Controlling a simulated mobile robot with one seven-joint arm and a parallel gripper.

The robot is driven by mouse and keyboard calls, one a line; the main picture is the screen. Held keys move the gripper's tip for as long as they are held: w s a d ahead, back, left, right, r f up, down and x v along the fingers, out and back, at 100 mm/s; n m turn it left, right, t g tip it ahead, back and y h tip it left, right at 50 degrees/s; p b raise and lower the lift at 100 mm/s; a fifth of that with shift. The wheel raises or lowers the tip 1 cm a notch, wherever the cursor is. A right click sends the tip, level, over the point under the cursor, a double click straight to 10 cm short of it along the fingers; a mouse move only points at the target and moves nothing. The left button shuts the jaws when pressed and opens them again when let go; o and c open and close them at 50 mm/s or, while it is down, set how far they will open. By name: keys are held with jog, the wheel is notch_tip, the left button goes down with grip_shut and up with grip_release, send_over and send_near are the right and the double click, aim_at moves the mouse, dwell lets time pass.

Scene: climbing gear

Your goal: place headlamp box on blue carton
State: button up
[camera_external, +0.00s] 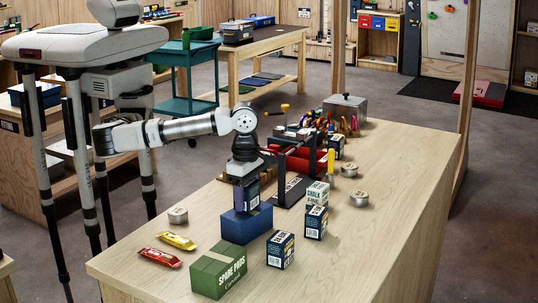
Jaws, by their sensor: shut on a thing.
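My gripper (243,178) points straight down over the wooden workbench and is shut on a small dark box with a purplish side, the headlamp box (246,197). The fingers cover the upper part of the box. The box is upright, directly over the blue carton (245,227), with its lower end at the carton's top. I cannot tell whether it rests on the carton or is just above it. The blue carton sits flat on the bench.
A green spare pads carton (219,271) stands in front of the blue carton. Dark labelled boxes (280,250) (315,223) stand to its right. Red (160,257) and yellow (176,241) packets and a tin (177,215) lie left. The bench's right front is clear.

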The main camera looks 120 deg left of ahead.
jog(key=shift+f, duration=0.2)
jog(key=shift+f, duration=0.15)
jog(key=o, duration=1)
notch_tip(320, 180, up, 12)
jog(key=shift+r+b, duration=0.2)
jog(key=shift+b, duration=0.9)
